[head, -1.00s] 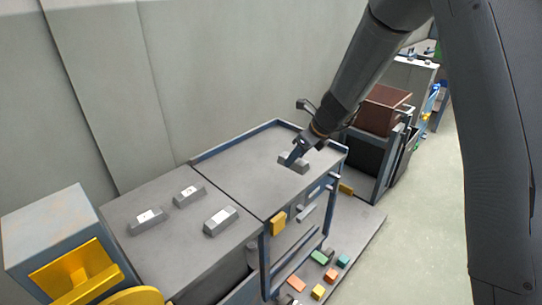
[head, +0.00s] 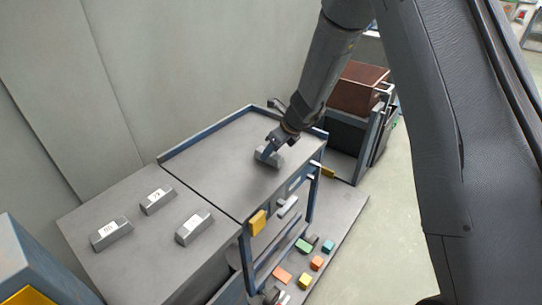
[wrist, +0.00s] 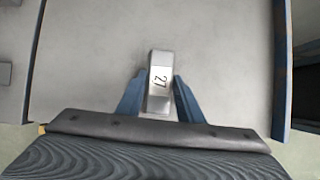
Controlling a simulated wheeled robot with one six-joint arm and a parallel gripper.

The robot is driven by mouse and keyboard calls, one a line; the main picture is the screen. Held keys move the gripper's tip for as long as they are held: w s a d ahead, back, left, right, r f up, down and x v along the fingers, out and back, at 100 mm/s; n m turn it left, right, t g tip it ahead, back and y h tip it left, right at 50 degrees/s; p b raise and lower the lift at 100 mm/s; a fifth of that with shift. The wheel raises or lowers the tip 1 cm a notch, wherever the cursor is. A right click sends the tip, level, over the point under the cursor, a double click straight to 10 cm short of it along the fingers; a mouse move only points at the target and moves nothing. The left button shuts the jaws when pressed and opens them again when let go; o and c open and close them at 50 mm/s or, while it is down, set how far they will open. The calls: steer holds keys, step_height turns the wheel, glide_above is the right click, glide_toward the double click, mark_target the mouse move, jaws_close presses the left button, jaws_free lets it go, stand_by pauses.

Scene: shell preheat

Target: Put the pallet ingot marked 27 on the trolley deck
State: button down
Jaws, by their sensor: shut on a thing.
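The ingot marked 27 (wrist: 160,78) is a grey bar with a white label, lying between my gripper's blue fingers in the wrist view. My gripper (wrist: 160,98) is shut on it. In the head view my gripper (head: 268,150) holds the ingot (head: 272,160) at the trolley deck (head: 225,165), a flat grey top with blue rails. The ingot appears at or very near the deck surface; I cannot tell whether it touches.
Three other labelled ingots, at left (head: 111,233), back (head: 157,200) and right (head: 194,227), lie on the grey surface (head: 150,265) beside the deck. A brown box (head: 358,88) stands beyond the trolley. Coloured blocks (head: 304,246) lie below. The deck's left half is clear.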

steer(key=shift+f, duration=0.95)
steer(key=shift+f, duration=0.1)
steer(key=c, duration=1.2)
jaws_free()
steer(key=shift+d+r, duration=0.15)
steer(key=shift+r, duration=0.2)
steer(key=v, duration=1.2)
steer(key=s+d+n+g+h, duration=0.1)
steer(key=s+d+n, duration=0.3)
steer(key=s+n, duration=0.4)
steer(key=s+d+r+n+g+h, duration=0.1)
steer(key=s+d+n+h, duration=0.1)
steer(key=s+d+n, duration=0.3)
steer(key=s+d+r+n+g+h, duration=0.1)
steer(key=s+d+n, duration=0.4)
steer(key=s+n, duration=0.8)
steer(key=shift+s+d+r+h, duration=0.15)
steer(key=shift+s+h, duration=0.15)
steer(key=shift+s, duration=0.95)
